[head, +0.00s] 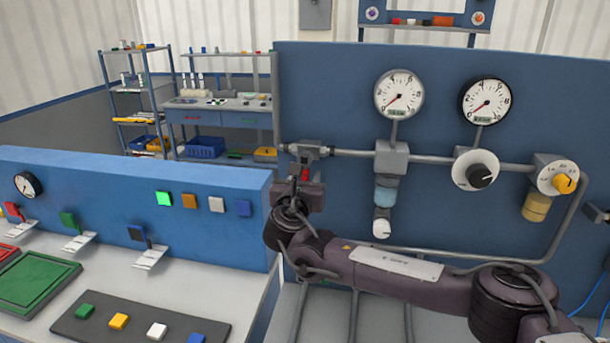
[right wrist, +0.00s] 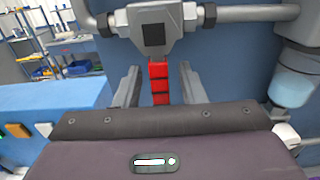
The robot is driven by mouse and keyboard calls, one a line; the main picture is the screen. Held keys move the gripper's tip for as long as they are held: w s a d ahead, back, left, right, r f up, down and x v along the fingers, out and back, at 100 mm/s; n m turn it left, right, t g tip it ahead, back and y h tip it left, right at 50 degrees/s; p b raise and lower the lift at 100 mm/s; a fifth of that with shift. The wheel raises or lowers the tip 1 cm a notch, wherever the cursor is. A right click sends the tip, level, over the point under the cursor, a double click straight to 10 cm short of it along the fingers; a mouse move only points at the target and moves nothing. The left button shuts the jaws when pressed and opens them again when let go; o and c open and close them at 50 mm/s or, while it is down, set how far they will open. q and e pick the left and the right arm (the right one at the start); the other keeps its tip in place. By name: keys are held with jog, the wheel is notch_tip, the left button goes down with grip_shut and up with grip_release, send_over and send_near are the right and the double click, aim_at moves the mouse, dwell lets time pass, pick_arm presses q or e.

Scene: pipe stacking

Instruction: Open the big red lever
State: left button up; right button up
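The big red lever (right wrist: 160,84) hangs down from a grey valve body (right wrist: 152,30) on the pipe in the right wrist view. In the head view, a little of the red lever (head: 304,174) shows below the valve (head: 304,151), at the left end of the pipe. My right gripper (right wrist: 159,70) is open, with one finger on each side of the lever and a visible gap on both sides. In the head view, my right wrist and gripper (head: 311,197) partly cover the lever. My left gripper is not in view.
A blue panel carries two round gauges (head: 399,95), a grey pipe and several knobs, right of the valve. A clear blue-tinted filter bowl (head: 385,191) hangs close by. A blue-backed console (head: 130,190) with small levers and buttons stands at the left.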

grip_shut()
jog(key=shift+d, duration=0.1)
dwell(0.4)
jog(key=shift+s+d+r+n+b, duration=0.15)
jog(key=shift+d+r+n+b, duration=0.65)
jog(key=shift+n+b, duration=1.8)
jog(key=shift+s+d+r+n+b, duration=0.2)
jog(key=shift+d+r+n+b, duration=0.6)
jog(key=shift+n+b, duration=1.75)
jog(key=shift+s+d+r+n+b, duration=0.15)
jog(key=shift+d+r+n+b, duration=0.95)
jog(key=shift+n, duration=2.65)
jog(key=shift+a+f+b, duration=0.2)
jog(key=shift+a+b, duration=0.1)
jog(key=shift+a, duration=0.1)
